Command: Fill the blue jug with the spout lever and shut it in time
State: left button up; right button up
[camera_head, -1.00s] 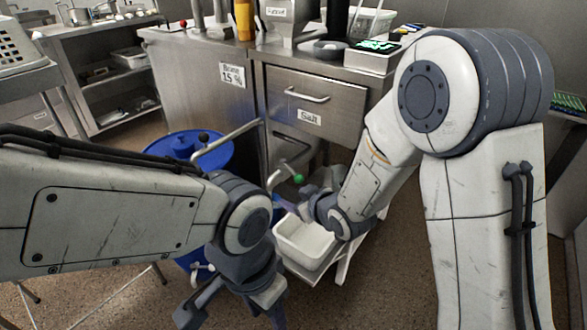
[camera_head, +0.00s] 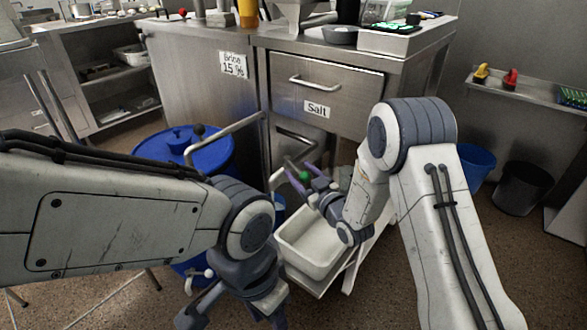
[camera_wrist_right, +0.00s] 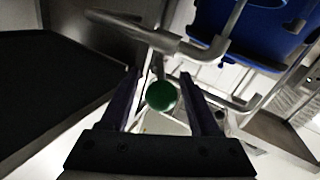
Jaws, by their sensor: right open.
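A green ball knob (camera_head: 304,176) on the spout lever is in front of the steel cabinet. My right gripper (camera_head: 303,179) is open with its fingers around the knob. In the right wrist view the knob (camera_wrist_right: 161,95) sits between the two parted fingers (camera_wrist_right: 162,90), with gaps visible at its sides. A blue patch (camera_head: 280,207), possibly the jug, shows beside my left arm; most of it is hidden, and its fill level cannot be seen. My left gripper (camera_head: 232,312) hangs at the bottom of the head view with its fingers apart, empty.
A blue lidded barrel (camera_head: 215,150) stands at left, partly behind my left arm, with a bent metal pipe (camera_head: 230,132) above it. A white tub (camera_head: 310,250) is below my right gripper. The cabinet drawer (camera_head: 345,88) reads "Salt"; another label (camera_head: 233,65) reads "Brine 15 %".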

aim_at(294, 165)
jog(key=shift+x, duration=1.8)
grip_shut()
